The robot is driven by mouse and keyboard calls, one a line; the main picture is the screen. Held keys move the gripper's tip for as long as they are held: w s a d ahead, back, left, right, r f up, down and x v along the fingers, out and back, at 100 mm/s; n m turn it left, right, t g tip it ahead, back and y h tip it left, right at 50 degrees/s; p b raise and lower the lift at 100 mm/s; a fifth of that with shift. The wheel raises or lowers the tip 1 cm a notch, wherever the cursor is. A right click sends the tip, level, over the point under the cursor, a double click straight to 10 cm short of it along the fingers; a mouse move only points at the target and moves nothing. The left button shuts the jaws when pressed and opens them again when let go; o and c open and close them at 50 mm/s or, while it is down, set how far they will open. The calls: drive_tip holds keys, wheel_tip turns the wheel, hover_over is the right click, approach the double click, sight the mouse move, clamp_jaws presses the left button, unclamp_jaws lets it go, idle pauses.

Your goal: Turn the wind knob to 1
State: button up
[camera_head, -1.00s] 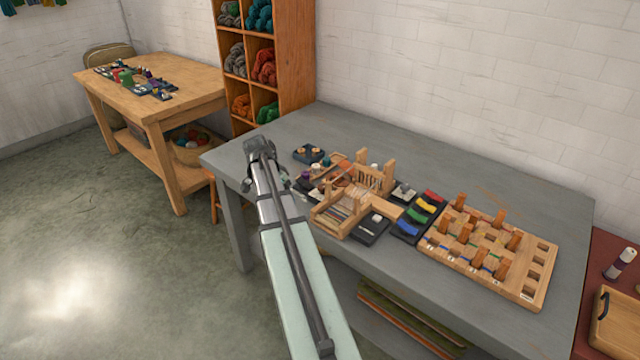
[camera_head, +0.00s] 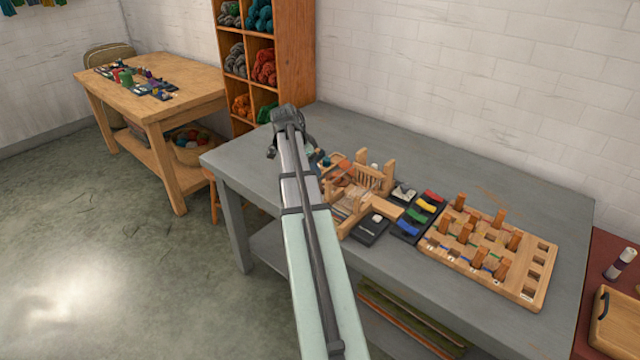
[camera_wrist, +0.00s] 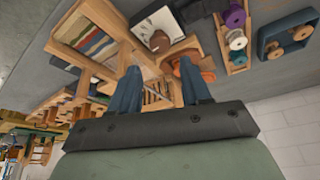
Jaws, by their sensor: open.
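In the wrist view, a dark blue control box (camera_wrist: 262,42) with two round wooden knobs, a left one (camera_wrist: 272,50) and a right one (camera_wrist: 301,33), lies at the upper right. I cannot read any marks, nor tell which is the wind knob. My gripper (camera_wrist: 160,68) is open, its two blue fingers apart with nothing held between them. It is left of the box, apart from it, over the small wooden loom (camera_wrist: 88,40). An orange-brown round piece (camera_wrist: 206,75) shows beside the right finger. In the head view my arm hides the box and my gripper.
A wooden tray holds purple and pale spools (camera_wrist: 235,40) between gripper and box. On the grey table (camera_head: 520,180), coloured pads (camera_head: 420,215) and a wooden peg board (camera_head: 530,290) lie right of the loom (camera_head: 380,180). The table's back strip is clear.

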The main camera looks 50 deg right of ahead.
sight(322, 186)
drive_tip(key=x, duration=0.8)
drive_tip(key=shift+f, duration=0.15)
drive_tip(key=c, duration=0.7)
